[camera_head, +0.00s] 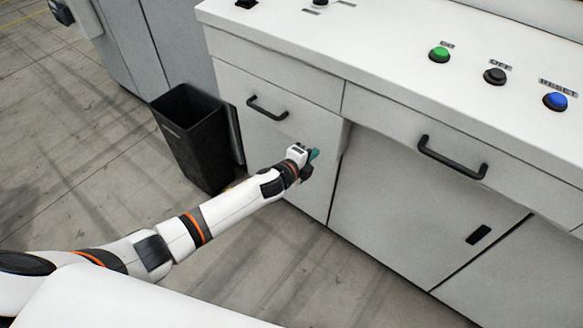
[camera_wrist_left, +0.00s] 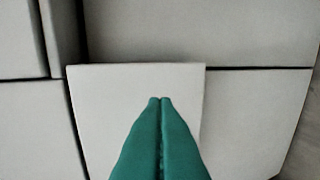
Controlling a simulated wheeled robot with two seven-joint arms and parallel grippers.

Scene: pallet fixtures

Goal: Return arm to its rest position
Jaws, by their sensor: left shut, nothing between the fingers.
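My left arm reaches in from the left in the head view, with its gripper (camera_head: 313,154) in front of the white cabinet (camera_head: 375,210). The gripper is low and to the right of the left black handle (camera_head: 267,108). In the left wrist view the teal fingers (camera_wrist_left: 160,102) are pressed together with nothing between them. They point towards a pale rectangular panel (camera_wrist_left: 100,100). I cannot tell whether the fingertips touch it. My right gripper does not show.
A black bin (camera_head: 193,140) stands on the floor left of the cabinet. A second black handle (camera_head: 452,158) sticks out further right. Green (camera_head: 439,55), black (camera_head: 495,76) and blue (camera_head: 555,101) buttons sit on the top. The floor (camera_head: 90,170) left of the bin is clear.

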